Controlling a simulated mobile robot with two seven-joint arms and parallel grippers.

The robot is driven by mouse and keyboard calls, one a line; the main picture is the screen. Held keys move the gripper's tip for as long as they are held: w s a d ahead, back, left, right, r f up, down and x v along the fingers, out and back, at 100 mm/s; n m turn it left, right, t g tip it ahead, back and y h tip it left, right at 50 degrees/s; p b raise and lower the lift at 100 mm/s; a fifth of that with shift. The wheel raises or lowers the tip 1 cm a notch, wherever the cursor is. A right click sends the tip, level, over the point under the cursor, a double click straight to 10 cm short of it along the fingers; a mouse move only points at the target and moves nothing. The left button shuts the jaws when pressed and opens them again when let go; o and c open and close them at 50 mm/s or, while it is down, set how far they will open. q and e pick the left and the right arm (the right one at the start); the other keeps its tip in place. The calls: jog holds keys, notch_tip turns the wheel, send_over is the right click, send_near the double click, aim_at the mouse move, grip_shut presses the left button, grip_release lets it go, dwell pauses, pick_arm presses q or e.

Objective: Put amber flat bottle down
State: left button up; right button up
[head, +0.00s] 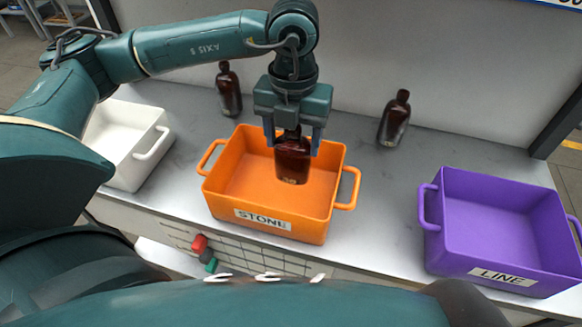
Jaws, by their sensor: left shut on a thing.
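An amber flat bottle (292,164) hangs upright in my left gripper (293,138), which is shut on its upper part. The bottle is over the orange crate marked STONE (262,217), and its lower end shows against the crate's inside. I cannot tell whether it touches the crate floor. The fingers hide part of the bottle's neck. My right gripper is not in view.
Two more dark amber bottles stand on the grey bench, one behind the crate to the left (229,90) and one to the right (394,120). A white crate (126,148) is at left and a purple crate marked LINE (500,262) at right.

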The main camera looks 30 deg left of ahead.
aim_at(292, 151)
pick_arm(q)
notch_tip(292, 151, down, 3)
jog(key=shift+s+f, duration=0.1)
notch_tip(292, 151, down, 4)
jog(key=shift+r, duration=0.25)
jog(key=shift+f, duration=0.1)
jog(key=shift+f, duration=0.15)
jog(key=o, duration=1.3)
